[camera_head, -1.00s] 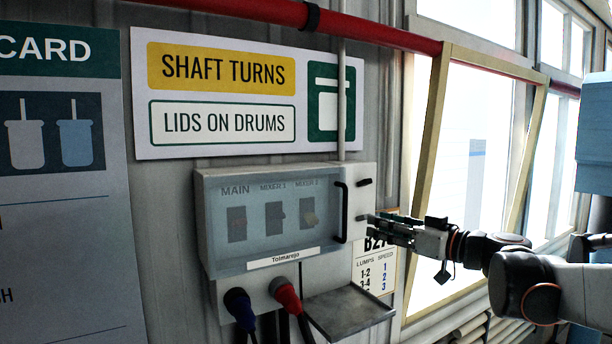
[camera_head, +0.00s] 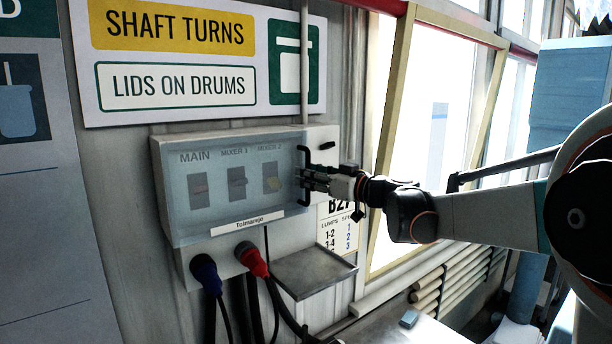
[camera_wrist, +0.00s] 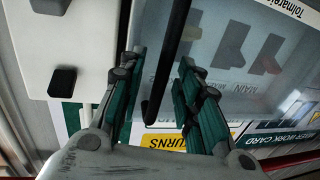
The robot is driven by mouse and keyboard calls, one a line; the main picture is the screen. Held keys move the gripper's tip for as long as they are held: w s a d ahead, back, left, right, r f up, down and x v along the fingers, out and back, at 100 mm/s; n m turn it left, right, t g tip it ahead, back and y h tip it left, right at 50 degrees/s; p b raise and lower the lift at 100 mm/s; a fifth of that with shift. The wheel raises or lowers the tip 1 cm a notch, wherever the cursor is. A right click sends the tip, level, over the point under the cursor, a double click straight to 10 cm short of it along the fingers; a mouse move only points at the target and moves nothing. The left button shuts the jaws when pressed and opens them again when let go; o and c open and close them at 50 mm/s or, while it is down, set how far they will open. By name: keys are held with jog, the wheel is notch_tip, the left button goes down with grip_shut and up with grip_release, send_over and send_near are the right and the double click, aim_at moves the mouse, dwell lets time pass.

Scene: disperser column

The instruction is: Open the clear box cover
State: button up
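The clear box cover (camera_head: 218,208) is closed over the front of a pale switch box (camera_head: 326,158) on the wall. Three switches, labelled MAIN, MIXER 1 and MIXER 2, show through it. A black upright bar handle (camera_head: 303,152) is at the cover's right edge. My gripper (camera_head: 305,180) is at the middle of this handle, reaching in from the right. In the wrist view my gripper (camera_wrist: 162,65) is open, with the black handle (camera_wrist: 167,62) passing between its two green-padded fingers. A gap shows on both sides of the handle. The cover (camera_wrist: 215,45) lies behind the right finger.
A small grey shelf (camera_head: 313,270) juts out below the box. A blue plug (camera_head: 205,272) and a red plug (camera_head: 252,260) with hanging cables are under the box. A tilted window frame (camera_head: 392,130) stands to the right. A black knob (camera_wrist: 62,82) sits beside the handle.

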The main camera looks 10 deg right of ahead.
jog(key=shift+w+a, duration=0.3)
jog(key=shift+w, duration=0.05)
grip_shut()
jog(key=shift+s, duration=0.1)
